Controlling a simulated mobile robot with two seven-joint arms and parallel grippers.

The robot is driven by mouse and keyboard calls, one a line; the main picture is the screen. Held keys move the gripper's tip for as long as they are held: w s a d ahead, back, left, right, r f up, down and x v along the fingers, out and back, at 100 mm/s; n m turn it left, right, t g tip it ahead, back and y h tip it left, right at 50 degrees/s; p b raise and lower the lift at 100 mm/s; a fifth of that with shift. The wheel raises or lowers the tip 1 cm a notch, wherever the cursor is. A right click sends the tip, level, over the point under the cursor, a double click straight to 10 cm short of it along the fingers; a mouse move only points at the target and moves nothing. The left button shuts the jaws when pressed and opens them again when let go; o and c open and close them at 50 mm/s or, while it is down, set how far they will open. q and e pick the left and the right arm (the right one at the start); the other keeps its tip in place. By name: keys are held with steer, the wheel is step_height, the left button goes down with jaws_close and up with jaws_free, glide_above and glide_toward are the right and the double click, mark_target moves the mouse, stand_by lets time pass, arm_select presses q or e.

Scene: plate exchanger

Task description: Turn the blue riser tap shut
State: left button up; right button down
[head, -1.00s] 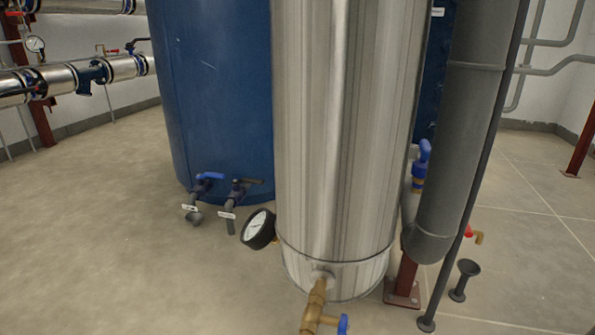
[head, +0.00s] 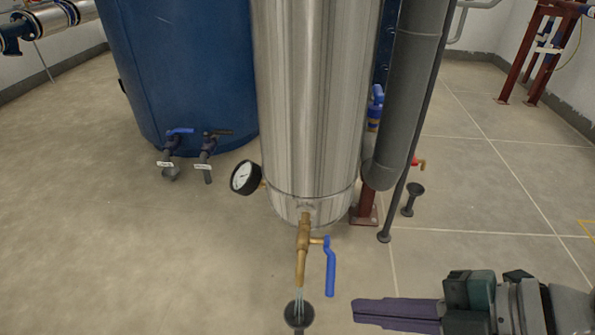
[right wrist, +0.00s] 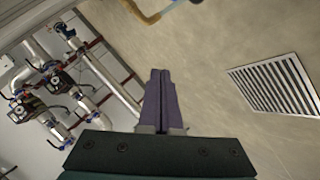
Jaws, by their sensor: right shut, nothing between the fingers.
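The brass tap (head: 303,245) comes out low on the front of the tall metal-clad cylinder (head: 312,110). Its blue lever (head: 330,270) hangs down to the right of the brass body. Thin streams of water (head: 299,296) fall from the spout into a dark funnel (head: 298,316) below. My right gripper (head: 358,310) is shut and empty, to the right of and lower in the picture than the lever, apart from it. In the right wrist view, brass pipe (right wrist: 142,14) shows at the top, beyond the closed fingers (right wrist: 160,75). My left gripper is not in view.
A round gauge (head: 245,177) sticks out left of the cylinder. A blue tank (head: 180,80) with two small taps stands behind left. A grey pipe (head: 400,100), a thin pipe and another funnel (head: 412,198) stand right. The floor at right is open. The wrist view shows a floor grate (right wrist: 277,88).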

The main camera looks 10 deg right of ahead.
steer(key=d+m+t+h, duration=0.1)
steer(key=d+m+t, duration=0.1)
steer(key=d+m, duration=0.25)
steer(key=b, duration=1.1)
glide_toward(330, 266)
steer(key=w+a+f, duration=0.2)
steer(key=a+f, duration=0.2)
steer(key=a, duration=0.1)
steer(key=shift+w+d+f+n, duration=0.1)
steer(key=shift+w+d+n, duration=0.05)
steer(key=shift+n, duration=0.3)
